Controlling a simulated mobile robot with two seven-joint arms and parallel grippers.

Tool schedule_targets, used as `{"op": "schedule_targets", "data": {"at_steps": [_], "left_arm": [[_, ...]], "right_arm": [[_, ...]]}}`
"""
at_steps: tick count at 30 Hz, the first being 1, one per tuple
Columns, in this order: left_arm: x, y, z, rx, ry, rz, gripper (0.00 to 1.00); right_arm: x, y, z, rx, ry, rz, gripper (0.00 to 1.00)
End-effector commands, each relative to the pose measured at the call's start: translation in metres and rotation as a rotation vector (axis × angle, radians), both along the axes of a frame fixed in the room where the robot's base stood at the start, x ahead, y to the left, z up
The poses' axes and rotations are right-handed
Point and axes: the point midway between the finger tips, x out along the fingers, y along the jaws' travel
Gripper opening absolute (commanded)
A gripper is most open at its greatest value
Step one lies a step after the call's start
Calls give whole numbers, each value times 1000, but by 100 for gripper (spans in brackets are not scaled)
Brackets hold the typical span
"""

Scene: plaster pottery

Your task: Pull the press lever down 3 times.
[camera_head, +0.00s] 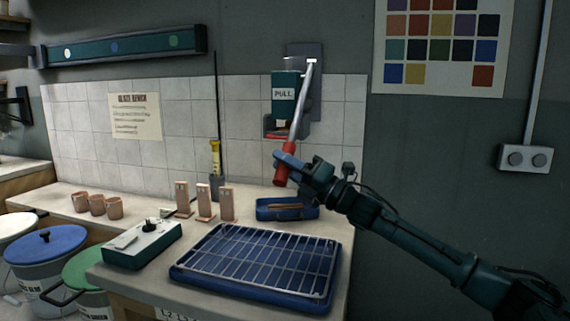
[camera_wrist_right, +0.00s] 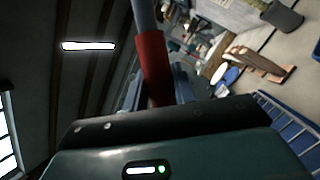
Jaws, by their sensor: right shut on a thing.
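The press (camera_head: 286,92) is a dark green box with a "PULL" label, mounted on a grey plate on the tiled wall. Its lever (camera_head: 303,98) is a grey bar running from the pivot at the upper right down to the lower left, ending in a red handle (camera_head: 281,176). My right gripper (camera_head: 286,164) is shut on the red handle, and the lever is tilted downward. In the right wrist view the red handle (camera_wrist_right: 152,62) sits between the fingers, with the grey bar above it. My left gripper is not in view.
Below the press, a blue tray (camera_head: 178,272) with a wire rack lies on the bench. A small blue tray (camera_head: 263,210), upright clay pieces (camera_head: 204,202), cups (camera_head: 97,205) and a green control box (camera_head: 142,244) stand nearby. A wall outlet (camera_head: 525,158) is at right.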

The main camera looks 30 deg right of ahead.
Motion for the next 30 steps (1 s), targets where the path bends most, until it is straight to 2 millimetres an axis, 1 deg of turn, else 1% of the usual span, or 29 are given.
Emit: {"op": "schedule_targets", "data": {"at_steps": [1, 8, 15, 19, 26, 30], "left_arm": [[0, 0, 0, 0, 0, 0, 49], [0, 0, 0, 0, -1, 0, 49], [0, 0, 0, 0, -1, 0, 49], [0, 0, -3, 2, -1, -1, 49], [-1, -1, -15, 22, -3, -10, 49], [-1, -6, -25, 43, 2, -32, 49]], "right_arm": [[1, 0, -2, 3, 7, -2, 30], [0, 0, 0, 5, 3, -1, 48], [0, 0, 1, 5, 0, 1, 49], [-5, -3, -3, 4, 2, -1, 49], [-28, -16, -18, 3, 5, -1, 49], [-43, -24, -25, 1, 6, 1, 49]]}}
